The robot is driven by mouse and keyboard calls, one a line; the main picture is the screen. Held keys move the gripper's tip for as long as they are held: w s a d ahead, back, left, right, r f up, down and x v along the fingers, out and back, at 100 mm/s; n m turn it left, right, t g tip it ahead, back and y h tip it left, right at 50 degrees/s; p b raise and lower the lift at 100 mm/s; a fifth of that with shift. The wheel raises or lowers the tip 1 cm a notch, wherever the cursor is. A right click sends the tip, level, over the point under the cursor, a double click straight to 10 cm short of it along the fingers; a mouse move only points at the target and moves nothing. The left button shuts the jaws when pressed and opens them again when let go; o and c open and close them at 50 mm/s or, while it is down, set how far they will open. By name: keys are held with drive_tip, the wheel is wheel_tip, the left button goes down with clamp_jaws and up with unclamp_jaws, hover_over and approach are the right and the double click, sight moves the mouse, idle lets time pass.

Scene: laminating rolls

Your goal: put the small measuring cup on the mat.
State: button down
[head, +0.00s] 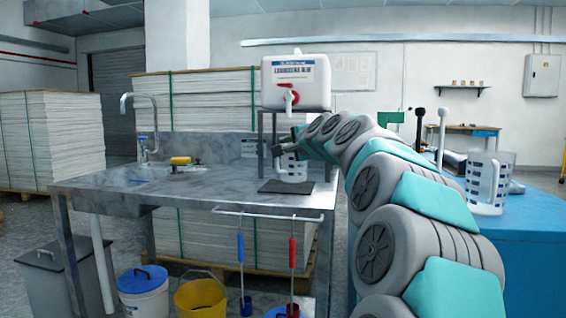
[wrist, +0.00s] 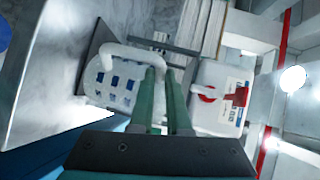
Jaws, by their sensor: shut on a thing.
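The small measuring cup (head: 292,170) is clear with blue marks. It is upright over the dark mat (head: 275,187) on the metal sink counter, its base at or just above the mat; I cannot tell if they touch. In the wrist view the cup (wrist: 112,88) shows its white handle between my green fingers, with part of the mat (wrist: 97,40) behind it. My gripper (wrist: 162,72) is shut on that handle. In the head view my gripper (head: 281,149) is at the cup's upper part, partly hiding it.
A white canister with a red tap (head: 295,82) stands on a rack just behind the mat. A larger measuring cup (head: 488,180) stands on the blue table (head: 535,225) at right. A yellow-handled item (head: 180,161) lies by the sink. The counter left of the mat is clear.

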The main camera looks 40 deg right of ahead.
drive_tip(key=w+d+f, duration=0.4)
drive_tip(key=w+d, duration=0.2)
drive_tip(key=w, duration=0.3)
drive_tip(key=shift+w+d+f, duration=0.2)
drive_tip(key=shift+w+f, duration=0.1)
drive_tip(key=shift+w, duration=0.05)
drive_tip(key=shift+f, duration=0.1)
idle(0.3)
drive_tip(key=c, duration=0.9)
unclamp_jaws()
drive_tip(key=v, duration=1.2)
